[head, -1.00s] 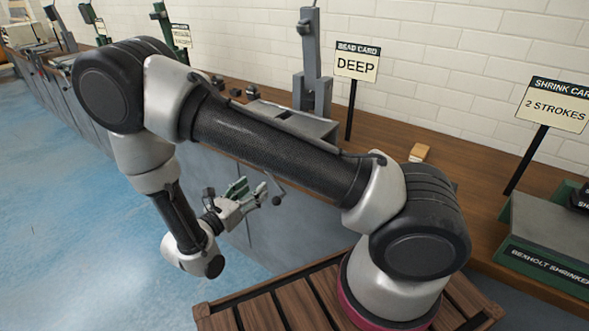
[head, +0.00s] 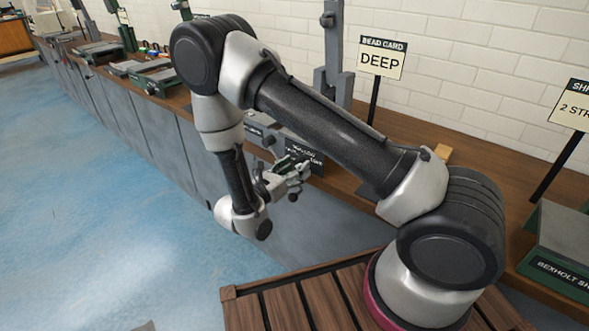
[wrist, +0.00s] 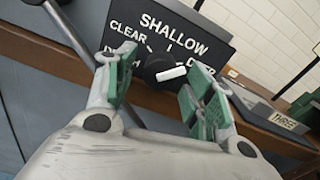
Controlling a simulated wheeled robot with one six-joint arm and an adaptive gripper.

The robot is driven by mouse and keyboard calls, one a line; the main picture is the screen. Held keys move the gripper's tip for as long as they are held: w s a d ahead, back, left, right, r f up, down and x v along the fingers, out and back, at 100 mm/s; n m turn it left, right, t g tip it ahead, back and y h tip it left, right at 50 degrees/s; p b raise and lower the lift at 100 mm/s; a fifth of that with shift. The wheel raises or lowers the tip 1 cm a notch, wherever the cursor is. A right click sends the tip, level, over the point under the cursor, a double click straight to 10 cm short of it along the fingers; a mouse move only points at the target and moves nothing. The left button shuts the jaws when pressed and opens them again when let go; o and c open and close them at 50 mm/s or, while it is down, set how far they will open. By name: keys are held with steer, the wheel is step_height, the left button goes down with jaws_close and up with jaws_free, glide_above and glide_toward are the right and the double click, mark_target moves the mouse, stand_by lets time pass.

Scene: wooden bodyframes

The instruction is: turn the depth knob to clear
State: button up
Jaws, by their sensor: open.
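The depth knob (wrist: 160,72) is a round black knob with a white pointer bar, on a dark label plate (wrist: 205,42) in the wrist view. The plate reads SHALLOW at the top and CLEAR at the left. A partly hidden word, probably DEEP, is at the right. The white bar points right, towards that partly hidden word. My gripper (wrist: 158,85) is open, its green-padded fingers either side of the knob in the picture. I cannot tell whether they touch it. In the head view my gripper (head: 292,172) is at the bench front, and the knob is not clearly visible.
A grey upright machine (head: 334,60) stands on the wooden bench (head: 440,137) beside a bead card (head: 381,60) reading DEEP. A green shrinker (head: 560,250) is at the right. More machines line the bench to the left. Blue floor (head: 110,210) is clear.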

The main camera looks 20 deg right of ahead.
steer(key=c, duration=1)
steer(key=n, duration=2)
steer(key=shift+s+r+n, duration=0.1)
steer(key=shift+n, duration=0.3)
